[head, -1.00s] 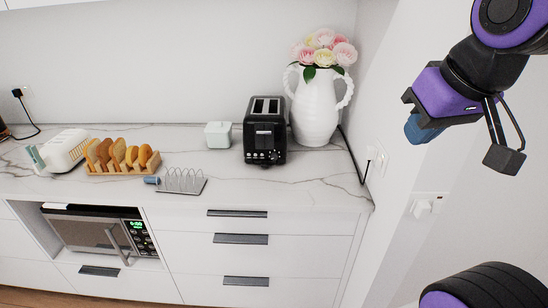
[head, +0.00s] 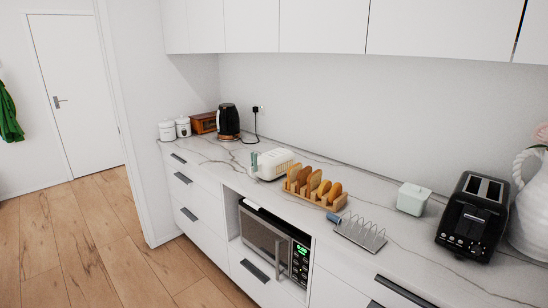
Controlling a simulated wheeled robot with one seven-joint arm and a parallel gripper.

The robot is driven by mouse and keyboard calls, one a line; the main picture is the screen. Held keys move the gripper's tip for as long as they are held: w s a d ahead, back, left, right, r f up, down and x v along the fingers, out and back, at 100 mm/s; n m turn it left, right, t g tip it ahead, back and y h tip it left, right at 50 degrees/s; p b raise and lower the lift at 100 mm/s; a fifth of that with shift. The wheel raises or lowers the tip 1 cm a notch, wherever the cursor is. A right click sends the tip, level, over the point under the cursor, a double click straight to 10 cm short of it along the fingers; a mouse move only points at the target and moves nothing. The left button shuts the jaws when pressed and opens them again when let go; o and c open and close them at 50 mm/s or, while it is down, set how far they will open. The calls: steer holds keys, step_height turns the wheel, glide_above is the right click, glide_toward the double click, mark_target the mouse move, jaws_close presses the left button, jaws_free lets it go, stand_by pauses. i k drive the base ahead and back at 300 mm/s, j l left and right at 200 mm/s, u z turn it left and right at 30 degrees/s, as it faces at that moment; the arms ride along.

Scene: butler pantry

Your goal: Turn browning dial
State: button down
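A black two-slot toaster (head: 473,215) stands on the marble counter at the right of the head view. Its front, with small controls low down, faces the counter's front edge. The browning dial is too small to make out clearly, so its setting cannot be told. My gripper is out of the head view.
A white vase (head: 530,215) stands close right. Wooden floor (head: 105,240) at left is clear.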

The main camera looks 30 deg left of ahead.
mark_target(476, 250)
steer(key=i+j, duration=0.25)
steer(key=j, duration=0.25)
steer(key=i+j+u, duration=0.15)
steer(key=j, duration=0.4)
steer(key=i+j, duration=0.3)
steer(key=j, duration=0.15)
steer(key=i+j+u, duration=0.15)
steer(key=j, duration=0.35)
steer(key=i+j, duration=0.4)
steer(key=i+j+u, duration=0.15)
steer(key=i+j, duration=0.15)
steer(key=j, duration=0.25)
steer(key=z, duration=1.9)
steer(key=i+j+u, duration=0.1)
steer(key=u, duration=0.65)
